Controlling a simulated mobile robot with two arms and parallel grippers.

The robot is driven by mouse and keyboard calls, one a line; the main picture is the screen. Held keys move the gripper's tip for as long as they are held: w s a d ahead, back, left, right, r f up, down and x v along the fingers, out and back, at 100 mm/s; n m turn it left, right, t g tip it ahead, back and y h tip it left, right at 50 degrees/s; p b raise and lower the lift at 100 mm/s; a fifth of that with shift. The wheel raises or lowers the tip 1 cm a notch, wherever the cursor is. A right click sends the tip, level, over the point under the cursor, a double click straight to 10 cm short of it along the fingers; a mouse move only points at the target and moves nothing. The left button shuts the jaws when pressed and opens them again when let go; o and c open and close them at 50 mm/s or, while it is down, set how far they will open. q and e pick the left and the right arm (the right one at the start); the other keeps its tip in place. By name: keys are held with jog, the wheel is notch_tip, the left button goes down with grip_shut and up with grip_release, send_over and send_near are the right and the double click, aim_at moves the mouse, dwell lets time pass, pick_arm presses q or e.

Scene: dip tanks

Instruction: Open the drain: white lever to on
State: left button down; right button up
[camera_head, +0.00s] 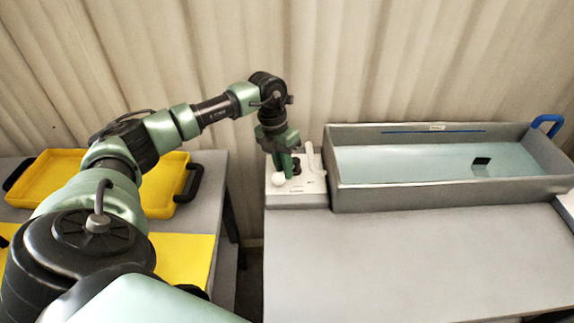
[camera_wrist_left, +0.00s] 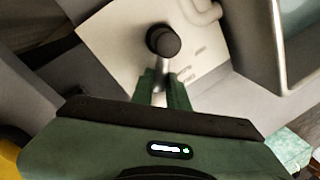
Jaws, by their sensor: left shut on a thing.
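The white lever runs from a dark round hub (camera_wrist_left: 163,40) toward my left gripper (camera_wrist_left: 160,90). In the head view, its white ball end (camera_head: 278,180) shows just below the fingers, with the dark hub to their right. My left gripper (camera_head: 286,168) reaches down from above and is shut on the lever's pale arm between hub and ball. In the wrist view the ball is hidden by the gripper. The lever sits on a white panel (camera_head: 308,200), whose small print is unreadable. My right gripper is not in view.
A grey tank (camera_head: 430,193) of pale liquid stands right beside the panel, with a blue handle (camera_head: 548,122) at its far right corner. A white pipe (camera_head: 312,157) rises between panel and tank. A yellow tray (camera_head: 165,183) lies on the left table. The front tabletop (camera_head: 420,260) is clear.

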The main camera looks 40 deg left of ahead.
pick_arm(q)
jog(key=shift+s+d+f, duration=0.1)
jog(key=shift+s+f, duration=0.2)
jog(key=shift+s, duration=0.05)
jog(key=c, duration=1.2)
grip_release()
jog(key=shift+s+r, duration=0.15)
jog(key=shift+r, duration=0.1)
jog(key=shift+r, duration=0.1)
jog(key=shift+w+a+r, duration=0.25)
jog(key=shift+r, duration=0.1)
notch_tip(320, 180, up, 7)
jog(key=a+b, duration=0.1)
jog(key=shift+s, duration=0.2)
jog(key=shift+a, duration=0.1)
